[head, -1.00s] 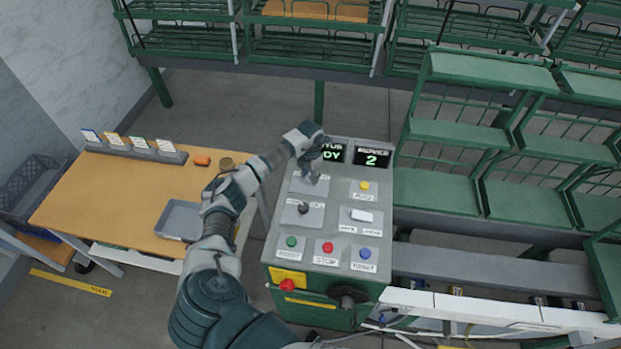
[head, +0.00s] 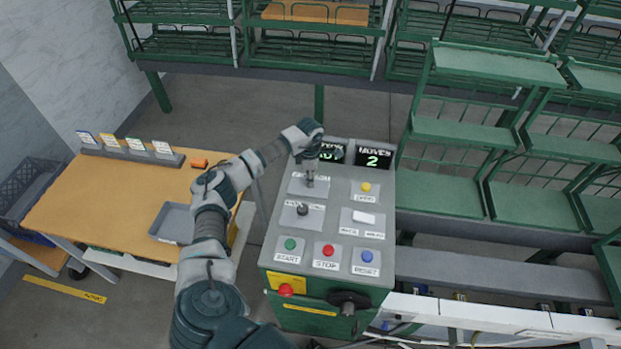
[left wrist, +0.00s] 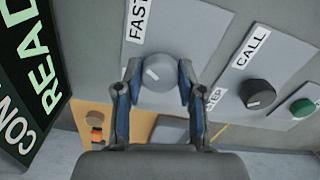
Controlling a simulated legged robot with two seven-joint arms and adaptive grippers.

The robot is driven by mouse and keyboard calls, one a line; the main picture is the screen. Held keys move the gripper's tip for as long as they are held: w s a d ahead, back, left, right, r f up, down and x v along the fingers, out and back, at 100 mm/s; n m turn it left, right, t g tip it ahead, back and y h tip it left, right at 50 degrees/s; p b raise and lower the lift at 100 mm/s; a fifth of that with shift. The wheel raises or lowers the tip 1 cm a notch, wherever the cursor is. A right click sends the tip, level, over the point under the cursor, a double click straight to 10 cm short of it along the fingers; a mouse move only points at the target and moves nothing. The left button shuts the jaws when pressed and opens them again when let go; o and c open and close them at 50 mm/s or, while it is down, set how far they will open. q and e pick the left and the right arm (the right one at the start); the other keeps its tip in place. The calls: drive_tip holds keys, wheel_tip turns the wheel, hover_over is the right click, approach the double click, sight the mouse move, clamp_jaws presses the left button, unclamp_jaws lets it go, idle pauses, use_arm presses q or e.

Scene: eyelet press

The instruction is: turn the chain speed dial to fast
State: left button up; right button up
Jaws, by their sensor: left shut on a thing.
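The chain speed dial (left wrist: 158,72) is a round grey knob with a short white mark, on a grey plate. Its FAST label (left wrist: 139,20) is above and slightly left of it in the left wrist view. The mark is slanted toward upper left. My left gripper (left wrist: 158,84) is shut on the dial, one finger on each side. In the head view my left gripper (head: 311,181) points down onto the upper-left plate (head: 298,186) of the control panel and hides the dial. My right gripper is not in view.
A second dark dial (head: 302,209) sits just below. The panel also carries yellow (head: 366,187), green (head: 290,244), red (head: 328,250) and blue (head: 366,256) buttons and a white switch (head: 364,217). Displays (head: 374,157) stand behind. A wooden table (head: 110,205) is at left.

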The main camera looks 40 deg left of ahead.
use_arm(q)
drive_tip(key=shift+a+m, duration=0.15)
drive_tip(key=shift+m, duration=0.15)
idle(0.4)
drive_tip(key=o, duration=1.1)
drive_tip(key=shift+o, duration=0.2)
drive_tip(key=shift+a, duration=0.1)
wheel_tip(320, 180, up, 12)
drive_tip(key=shift+f, duration=0.15)
drive_tip(key=shift+a, duration=0.1)
